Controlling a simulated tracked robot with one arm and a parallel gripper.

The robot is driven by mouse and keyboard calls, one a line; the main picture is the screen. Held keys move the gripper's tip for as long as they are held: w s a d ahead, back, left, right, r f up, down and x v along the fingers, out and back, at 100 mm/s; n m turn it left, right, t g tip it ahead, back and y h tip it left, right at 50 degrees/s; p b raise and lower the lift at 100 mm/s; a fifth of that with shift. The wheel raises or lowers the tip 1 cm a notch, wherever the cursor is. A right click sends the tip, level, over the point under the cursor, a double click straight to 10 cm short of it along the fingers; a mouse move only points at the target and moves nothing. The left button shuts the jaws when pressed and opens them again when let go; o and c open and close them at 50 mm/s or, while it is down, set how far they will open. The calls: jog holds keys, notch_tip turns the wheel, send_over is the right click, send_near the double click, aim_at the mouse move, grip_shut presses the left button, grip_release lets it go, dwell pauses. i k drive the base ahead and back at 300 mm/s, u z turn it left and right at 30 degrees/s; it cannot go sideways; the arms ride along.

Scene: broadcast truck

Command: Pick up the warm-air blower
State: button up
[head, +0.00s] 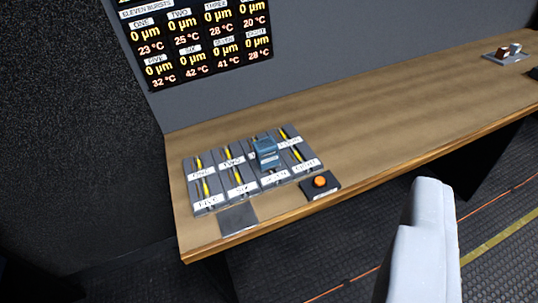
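A small blue boxy device (266,151), which looks like the warm-air blower, stands on the bank of labelled grey strips (208,206) on the wooden desk. It covers part of a strip in the third column, above the front label there. Nothing holds it. I cannot make out its nozzle. The fingertips of my gripper do not show, so I cannot see where it is relative to the blower.
An orange button on a black box (334,190) and a dark plate (238,220) lie near the desk's front edge. A tray (497,58) with small blocks stands far right. A pale grey shape (420,245), unclear what, rises at lower right. The desk (400,112) between is clear.

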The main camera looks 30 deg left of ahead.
aim_at(266, 149)
jog(key=i, duration=1)
